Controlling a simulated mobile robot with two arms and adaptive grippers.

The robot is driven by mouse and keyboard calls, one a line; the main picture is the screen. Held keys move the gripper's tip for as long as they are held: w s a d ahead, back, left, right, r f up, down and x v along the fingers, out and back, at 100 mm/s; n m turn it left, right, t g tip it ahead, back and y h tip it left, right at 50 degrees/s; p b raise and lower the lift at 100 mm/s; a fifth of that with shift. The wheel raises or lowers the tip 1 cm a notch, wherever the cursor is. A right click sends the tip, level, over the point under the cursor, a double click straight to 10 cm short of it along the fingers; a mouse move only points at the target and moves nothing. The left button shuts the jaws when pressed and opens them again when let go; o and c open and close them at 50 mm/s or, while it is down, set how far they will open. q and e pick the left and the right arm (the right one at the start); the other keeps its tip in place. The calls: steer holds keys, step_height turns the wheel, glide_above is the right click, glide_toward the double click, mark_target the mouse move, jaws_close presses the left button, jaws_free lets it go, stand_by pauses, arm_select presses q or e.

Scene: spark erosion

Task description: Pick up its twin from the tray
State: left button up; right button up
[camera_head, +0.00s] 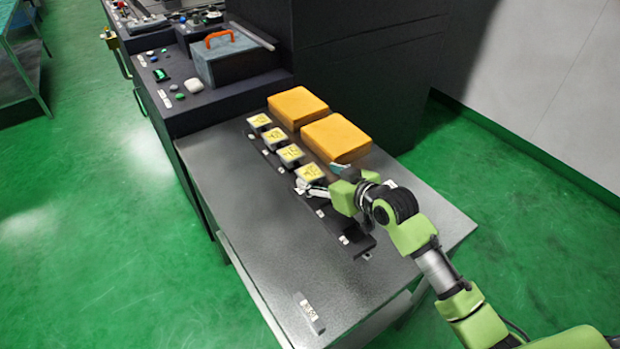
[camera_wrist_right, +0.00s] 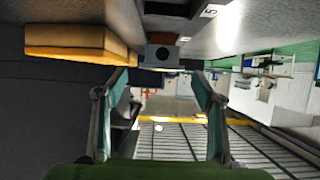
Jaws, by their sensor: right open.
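A long black tray (camera_head: 357,246) lies on the grey metal table. Several small pale blocks with yellow tops stand in a row along its far part; the nearest block (camera_head: 311,173) is right beside my right gripper (camera_head: 322,188). In the right wrist view the gripper (camera_wrist_right: 160,80) is open, with a finger on each side and nothing held. A grey block face with a dark round spot (camera_wrist_right: 161,54) shows just beyond and between the fingertips. My arm partly hides the tray's middle. My left gripper is not in view.
Two orange boxes (camera_head: 298,107) (camera_head: 336,137) lie behind the tray, close to my gripper; one also shows in the wrist view (camera_wrist_right: 70,42). A small labelled piece (camera_head: 312,313) lies at the table's near end. The table's left front is clear.

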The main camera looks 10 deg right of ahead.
mark_target(310, 172)
steer(key=shift+p+x, duration=0.3)
steer(key=shift+x, duration=2.25)
steer(key=shift+c, duration=0.5)
steer(key=c, duration=1.2)
steer(key=shift+r, duration=0.15)
steer(key=c, duration=0.5)
steer(key=shift+o, duration=0.2)
